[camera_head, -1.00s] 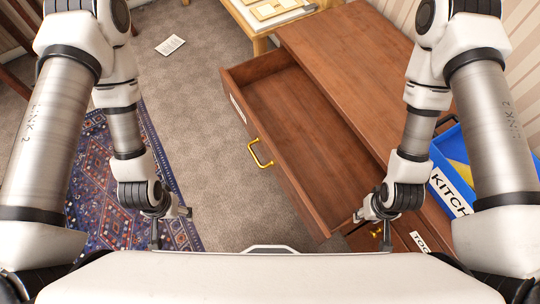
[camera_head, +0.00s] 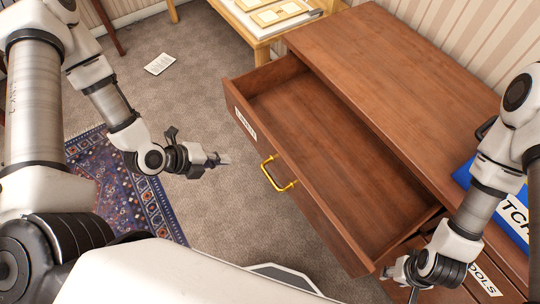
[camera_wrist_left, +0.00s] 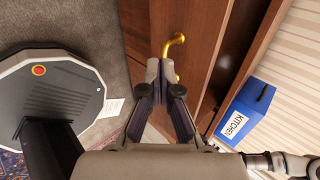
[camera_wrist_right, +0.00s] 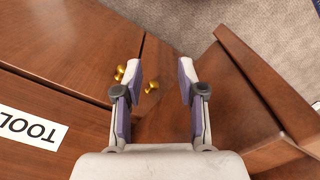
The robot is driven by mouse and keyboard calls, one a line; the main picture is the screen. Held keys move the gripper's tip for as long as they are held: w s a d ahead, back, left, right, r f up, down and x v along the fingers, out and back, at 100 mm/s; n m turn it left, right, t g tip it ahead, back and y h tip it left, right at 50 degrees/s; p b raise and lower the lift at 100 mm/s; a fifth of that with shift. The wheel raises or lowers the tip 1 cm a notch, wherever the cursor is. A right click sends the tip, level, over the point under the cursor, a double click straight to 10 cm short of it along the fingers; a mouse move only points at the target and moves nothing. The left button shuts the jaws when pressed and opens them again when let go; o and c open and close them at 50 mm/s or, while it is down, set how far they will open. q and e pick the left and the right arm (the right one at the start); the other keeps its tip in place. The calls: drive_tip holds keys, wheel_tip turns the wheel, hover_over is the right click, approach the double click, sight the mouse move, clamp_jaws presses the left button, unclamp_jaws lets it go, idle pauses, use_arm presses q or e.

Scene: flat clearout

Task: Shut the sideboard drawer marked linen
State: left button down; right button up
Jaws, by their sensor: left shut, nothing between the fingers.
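The open drawer (camera_head: 330,120) is pulled far out of the brown wooden sideboard (camera_head: 420,65) and looks empty. Its front carries a white label (camera_head: 246,124), too small to read, and a brass handle (camera_head: 279,176). The handle also shows in the left wrist view (camera_wrist_left: 176,42). My left gripper (camera_head: 222,160) is shut and empty, apart from the drawer front, to the left of the handle. My right gripper (camera_head: 388,272) is by the drawer's near corner; its fingers are apart and empty in the right wrist view (camera_wrist_right: 158,68), with small brass knobs beyond them.
A label reading TOOLS (camera_head: 485,278) is on the sideboard front at lower right. A blue box marked KITCHEN (camera_wrist_left: 245,110) stands on the right. A wooden table (camera_head: 262,35) is behind. A patterned rug (camera_head: 115,190) and a paper (camera_head: 160,64) lie on otherwise clear carpet.

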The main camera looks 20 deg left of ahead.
use_arm(q)
drive_tip(key=a+f, duration=0.1)
drive_tip(key=b, duration=0.1)
approach(265, 151)
drive_tip(key=shift+n, duration=0.3)
drive_tip(key=shift+x, duration=3.25)
use_arm(e)
drive_tip(key=shift+d+f, duration=0.1)
drive_tip(key=shift+f, duration=1.15)
use_arm(q)
drive_tip(key=shift+s+f, duration=0.1)
drive_tip(key=shift+s, duration=0.05)
